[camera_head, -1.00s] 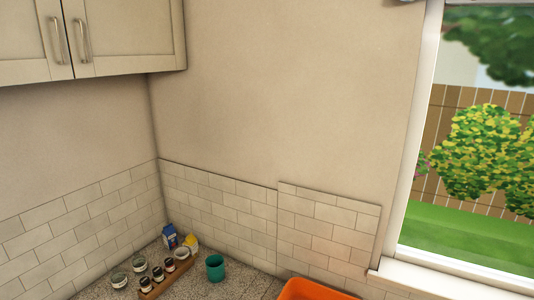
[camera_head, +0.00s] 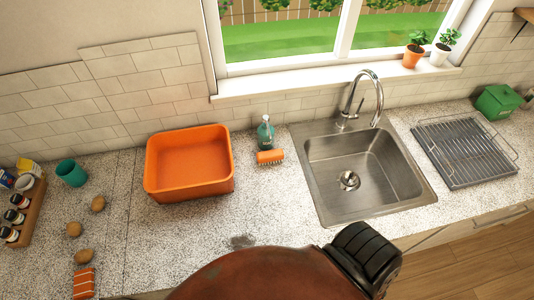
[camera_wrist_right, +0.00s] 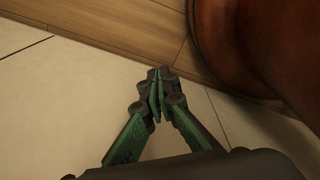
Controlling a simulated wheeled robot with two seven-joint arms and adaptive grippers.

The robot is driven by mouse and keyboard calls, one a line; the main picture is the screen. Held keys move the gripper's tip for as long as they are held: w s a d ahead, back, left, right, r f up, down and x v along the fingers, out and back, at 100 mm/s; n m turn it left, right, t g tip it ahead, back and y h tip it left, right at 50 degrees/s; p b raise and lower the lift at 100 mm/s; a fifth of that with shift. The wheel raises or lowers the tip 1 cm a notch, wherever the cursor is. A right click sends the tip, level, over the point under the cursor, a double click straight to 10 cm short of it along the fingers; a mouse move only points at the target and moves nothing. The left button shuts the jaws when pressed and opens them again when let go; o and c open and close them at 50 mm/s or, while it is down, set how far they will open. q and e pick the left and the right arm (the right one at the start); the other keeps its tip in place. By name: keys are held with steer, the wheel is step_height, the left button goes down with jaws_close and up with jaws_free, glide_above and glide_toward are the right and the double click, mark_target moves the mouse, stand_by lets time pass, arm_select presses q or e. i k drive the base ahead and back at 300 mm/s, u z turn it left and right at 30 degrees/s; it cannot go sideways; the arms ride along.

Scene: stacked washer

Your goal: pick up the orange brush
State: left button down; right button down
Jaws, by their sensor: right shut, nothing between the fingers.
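The orange brush (camera_head: 270,157) lies on the speckled counter, bristles down. It sits in front of a teal soap bottle (camera_head: 266,133), between the orange basin and the sink. My right gripper (camera_wrist_right: 157,95) shows in the right wrist view with its green fingers shut and empty. It is over pale floor tiles, close to wooden panelling, far from the brush. My left gripper is not seen in either view.
The orange basin (camera_head: 190,165) stands left of the brush. The steel sink (camera_head: 360,190) and a drying rack (camera_head: 465,152) are to its right. The counter (camera_head: 200,225) in front of the brush is mostly clear.

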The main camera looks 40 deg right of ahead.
mark_target(265, 157)
steer(key=z, duration=1.4)
